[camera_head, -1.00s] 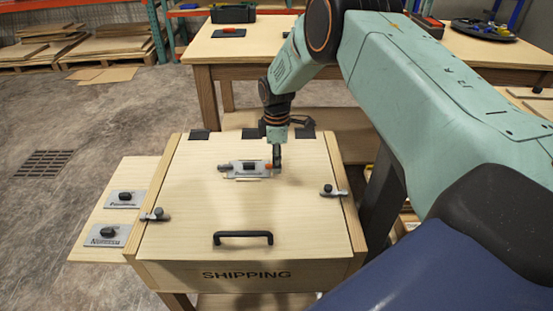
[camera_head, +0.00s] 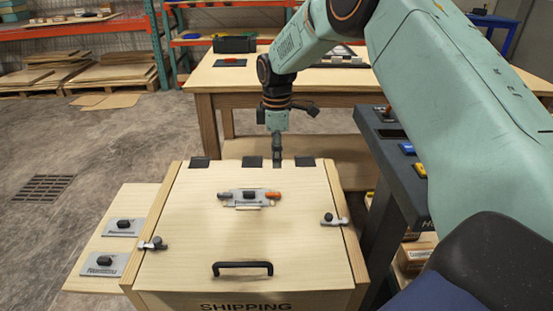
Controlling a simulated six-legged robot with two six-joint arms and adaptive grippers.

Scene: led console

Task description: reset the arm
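My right arm comes in from the upper right, and its gripper (camera_head: 277,157) points down above the back edge of the wooden shipping box, near the black hinges. The fingers look narrow and close together, but I cannot tell whether they are shut. Nothing shows in them. The shipping box (camera_head: 200,235) has a closed lid with a black handle (camera_head: 243,266) and a metal slide latch (camera_head: 248,197) with an orange end. The gripper is behind the latch and apart from it. My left gripper is not in view.
Side clamps (camera_head: 153,243) and (camera_head: 334,219) sit at the lid's edges. A side shelf (camera_head: 90,252) with two knob plates is at left. A dark console (camera_head: 385,155) with coloured buttons stands at right. A wooden table (camera_head: 230,78) is behind.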

